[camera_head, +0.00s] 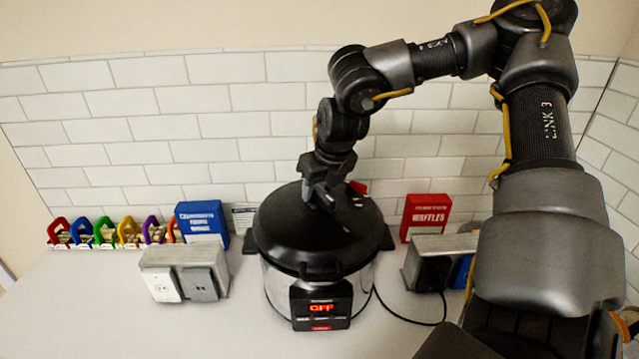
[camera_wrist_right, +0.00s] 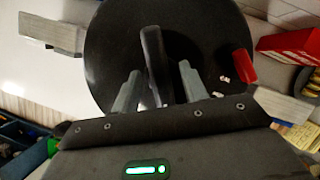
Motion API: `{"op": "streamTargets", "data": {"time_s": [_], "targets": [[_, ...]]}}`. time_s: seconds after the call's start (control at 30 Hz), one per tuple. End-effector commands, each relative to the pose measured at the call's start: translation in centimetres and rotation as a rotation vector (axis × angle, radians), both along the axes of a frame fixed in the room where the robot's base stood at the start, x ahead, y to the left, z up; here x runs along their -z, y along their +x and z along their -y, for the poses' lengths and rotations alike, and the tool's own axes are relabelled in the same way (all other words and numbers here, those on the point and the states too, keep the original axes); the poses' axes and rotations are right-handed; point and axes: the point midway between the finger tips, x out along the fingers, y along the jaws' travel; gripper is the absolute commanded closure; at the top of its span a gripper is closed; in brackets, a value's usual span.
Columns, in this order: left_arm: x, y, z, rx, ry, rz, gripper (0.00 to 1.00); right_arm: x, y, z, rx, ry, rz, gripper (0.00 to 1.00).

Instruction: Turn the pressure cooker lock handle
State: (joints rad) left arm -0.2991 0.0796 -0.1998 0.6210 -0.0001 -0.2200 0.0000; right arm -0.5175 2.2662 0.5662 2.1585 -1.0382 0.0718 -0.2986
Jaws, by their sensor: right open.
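The pressure cooker (camera_head: 283,285) stands on the counter, with a silver body, a black lid (camera_head: 290,235) and a front panel reading "OFF" in red. My right gripper (camera_head: 322,197) reaches down over the top of the lid. In the right wrist view the lock handle (camera_wrist_right: 153,45) is a dark grey bar across the lid. The open fingers of the right gripper (camera_wrist_right: 160,82) lie one on each side of it, with visible gaps. In the head view the gripper hides most of the handle. My left gripper is not in view.
A red piece (camera_wrist_right: 244,66) sits at the lid's edge. Outlet boxes stand left (camera_head: 160,258) and right (camera_head: 425,250) of the cooker. A blue box (camera_head: 202,222), a red box (camera_head: 425,212) and several coloured holders stand along the tiled wall. A black cord (camera_head: 400,316) runs right. The front left counter is clear.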

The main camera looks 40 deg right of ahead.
Motion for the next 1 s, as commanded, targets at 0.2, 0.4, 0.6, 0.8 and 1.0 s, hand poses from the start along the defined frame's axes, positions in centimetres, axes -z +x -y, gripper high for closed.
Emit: {"op": "streamTargets", "data": {"time_s": [0.2,0.4,0.6,0.8,1.0], "targets": [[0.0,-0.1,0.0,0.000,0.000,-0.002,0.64,0.2,0.1,0.0,0.000,0.000,0.002,0.56],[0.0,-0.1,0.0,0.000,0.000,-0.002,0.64,0.2,0.1,0.0,0.001,0.000,0.001,0.69],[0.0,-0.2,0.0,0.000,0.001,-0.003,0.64,0.2,0.1,0.0,0.001,0.000,0.001,0.96],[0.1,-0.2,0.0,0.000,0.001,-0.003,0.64,0.2,0.1,0.1,-0.005,0.001,0.001,1.00],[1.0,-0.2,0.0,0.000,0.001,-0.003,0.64,0.4,0.1,0.1,-0.060,0.000,0.004,1.00]]}}
